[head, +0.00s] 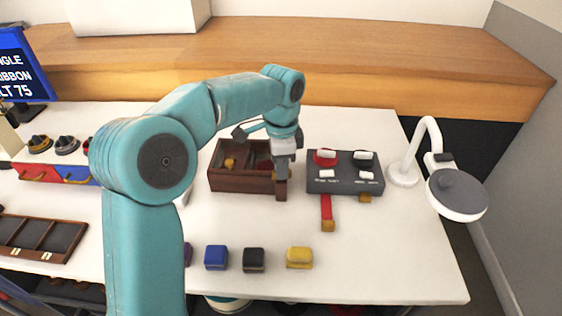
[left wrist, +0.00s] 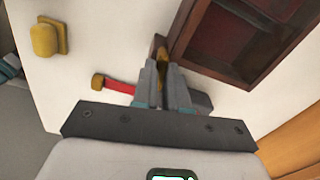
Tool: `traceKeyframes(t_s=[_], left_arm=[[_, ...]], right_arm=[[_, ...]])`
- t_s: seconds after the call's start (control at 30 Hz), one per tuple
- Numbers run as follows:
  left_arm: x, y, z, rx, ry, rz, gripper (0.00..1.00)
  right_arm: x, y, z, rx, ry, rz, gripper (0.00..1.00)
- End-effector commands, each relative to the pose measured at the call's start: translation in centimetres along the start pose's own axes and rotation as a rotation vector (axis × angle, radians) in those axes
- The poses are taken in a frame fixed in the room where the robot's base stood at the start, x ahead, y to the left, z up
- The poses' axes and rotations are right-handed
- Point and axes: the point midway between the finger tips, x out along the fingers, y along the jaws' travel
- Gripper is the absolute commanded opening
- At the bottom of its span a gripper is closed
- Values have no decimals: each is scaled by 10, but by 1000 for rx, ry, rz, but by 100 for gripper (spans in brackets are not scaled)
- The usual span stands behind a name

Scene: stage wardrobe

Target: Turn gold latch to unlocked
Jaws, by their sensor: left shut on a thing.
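The gold latch (left wrist: 162,52) shows in the left wrist view beside the dark wooden box (left wrist: 181,50). My left gripper (left wrist: 163,75) is shut on it, with its fingertips hiding part of the latch. In the head view my left gripper (head: 281,176) points down at the front right corner of the wooden box (head: 235,183), next to a small brown block (head: 281,190). Little of the latch shows there, so I cannot tell which way it is turned. My right gripper is in neither view.
A grey panel (head: 345,187) with red and black knobs stands just right of the gripper. A red strap (head: 327,212) lies in front of it. Blue (head: 216,257), black (head: 254,259) and yellow (head: 299,257) blocks line the front. A white lamp (head: 457,194) stands right.

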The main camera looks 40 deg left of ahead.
Motion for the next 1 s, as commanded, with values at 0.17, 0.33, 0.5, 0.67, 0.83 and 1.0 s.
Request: traceKeyframes(t_s=[0.17, 0.33, 0.5, 0.67, 0.83, 1.0], left_arm=[[-4, 0, 0, -159, -1, 1, 0], [-3, 0, 0, -321, -1, 1, 0], [-2, 0, 0, -483, -1, 1, 0], [-2, 0, 0, -635, 0, 0, 0], [-2, 0, 0, -796, 1, 0, 0], [-2, 0, -1, -956, 2, 0, 0]], right_arm=[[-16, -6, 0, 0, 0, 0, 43], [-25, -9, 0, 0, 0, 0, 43], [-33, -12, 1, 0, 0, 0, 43], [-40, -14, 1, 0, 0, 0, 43], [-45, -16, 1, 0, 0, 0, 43], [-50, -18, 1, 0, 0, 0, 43]])
